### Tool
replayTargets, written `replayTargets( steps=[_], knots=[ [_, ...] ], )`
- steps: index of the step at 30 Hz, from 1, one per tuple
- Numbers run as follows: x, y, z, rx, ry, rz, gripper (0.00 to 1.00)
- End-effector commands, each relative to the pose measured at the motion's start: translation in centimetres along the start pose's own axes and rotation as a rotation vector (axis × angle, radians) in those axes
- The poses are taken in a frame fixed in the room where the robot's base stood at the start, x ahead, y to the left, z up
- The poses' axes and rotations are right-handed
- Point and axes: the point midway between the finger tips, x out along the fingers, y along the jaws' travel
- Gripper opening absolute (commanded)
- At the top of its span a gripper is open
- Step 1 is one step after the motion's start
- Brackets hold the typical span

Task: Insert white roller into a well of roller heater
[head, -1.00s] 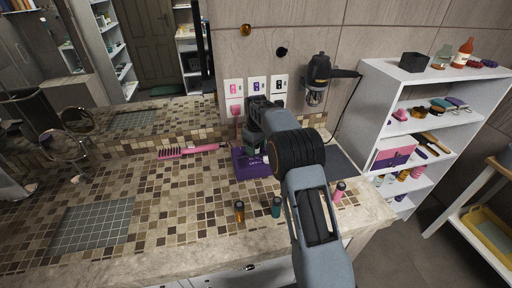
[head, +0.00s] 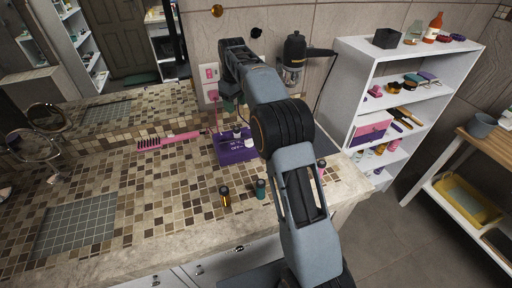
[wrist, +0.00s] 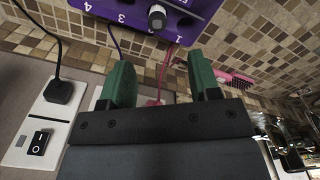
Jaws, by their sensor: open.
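The purple roller heater (head: 228,158) sits on the tiled counter near the wall; its numbered face also shows at the top of the wrist view (wrist: 100,8). A white roller with a dark end (wrist: 157,17) stands at the heater face in the wrist view. In the head view a white roller (head: 249,143) shows at the heater; its seating depth cannot be told. My gripper (wrist: 162,84) has green fingers spread wide with nothing between them. In the head view it is above and behind the heater, partly hidden by my arm.
An orange-and-black roller (head: 224,197), a teal roller (head: 261,188) and a pink roller (head: 321,166) stand near the counter front. A pink brush (head: 168,139) lies left of the heater. Wall outlets (wrist: 40,125) and cords are close to my gripper. A white shelf (head: 345,75) stands right.

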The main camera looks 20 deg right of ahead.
Motion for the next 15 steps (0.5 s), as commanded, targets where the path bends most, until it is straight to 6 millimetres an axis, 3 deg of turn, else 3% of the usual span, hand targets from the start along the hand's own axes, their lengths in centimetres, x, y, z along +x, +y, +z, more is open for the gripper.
replayTargets(
  steps=[3, 7, 11, 15],
  knots=[
    [-2.9, -2.1, 3.1, 0.077, 0.044, 0.026, 0.56],
    [-4.7, -5.2, 8.0, 0.188, 0.103, 0.053, 0.56],
    [-4.7, -8.7, 13.4, 0.297, 0.163, 0.073, 0.56],
    [-3.1, -12.2, 18.8, 0.399, 0.223, 0.086, 0.56]
  ],
)
